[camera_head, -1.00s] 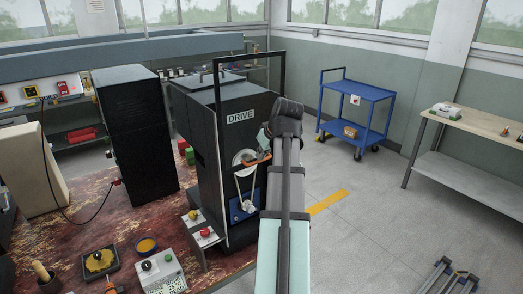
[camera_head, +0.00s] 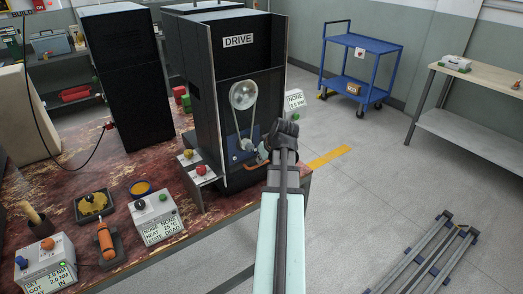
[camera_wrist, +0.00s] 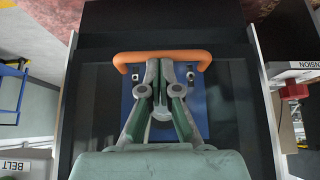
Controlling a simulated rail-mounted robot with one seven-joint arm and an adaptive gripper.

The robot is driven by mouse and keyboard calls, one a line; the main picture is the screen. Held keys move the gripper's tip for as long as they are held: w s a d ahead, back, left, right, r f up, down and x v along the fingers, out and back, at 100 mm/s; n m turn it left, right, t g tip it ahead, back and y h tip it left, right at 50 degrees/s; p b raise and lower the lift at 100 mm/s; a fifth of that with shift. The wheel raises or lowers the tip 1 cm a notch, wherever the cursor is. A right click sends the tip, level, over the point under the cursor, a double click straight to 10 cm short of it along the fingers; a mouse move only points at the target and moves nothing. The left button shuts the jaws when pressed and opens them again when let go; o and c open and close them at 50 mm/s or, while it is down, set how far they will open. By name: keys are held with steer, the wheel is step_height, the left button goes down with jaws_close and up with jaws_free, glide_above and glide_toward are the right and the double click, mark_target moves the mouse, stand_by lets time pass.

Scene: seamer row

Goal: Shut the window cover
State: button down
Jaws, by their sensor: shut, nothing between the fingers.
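The DRIVE machine's front (camera_head: 215,85) shows a belt and pulley (camera_head: 243,95) in the head view, with a blue plate behind the lower end. An orange handle (camera_head: 254,169) is low on this front, below that end. It is a wide bar in the wrist view (camera_wrist: 160,57), in front of the blue plate (camera_wrist: 203,105). My gripper (camera_wrist: 164,68) is shut and empty, its fingertips at the handle's middle; I cannot tell whether they touch it. In the head view my wrist hides part of the gripper (camera_head: 264,154). The cover's pane is not distinct.
Knob boxes (camera_head: 198,165) stand left of the machine on the red-stained bench (camera_head: 115,175). A tall black cabinet (camera_head: 125,80) stands further left. A blue cart (camera_head: 360,65) and a pale workbench (camera_head: 475,85) are at the right. Metal rails (camera_head: 430,255) lie on open floor.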

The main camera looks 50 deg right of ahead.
step_height(320, 180, down, 3)
steer(key=shift+f+b, duration=0.1)
steer(key=shift+b, duration=0.35)
steer(key=shift+s, duration=0.1)
steer(key=shift+a, duration=0.1)
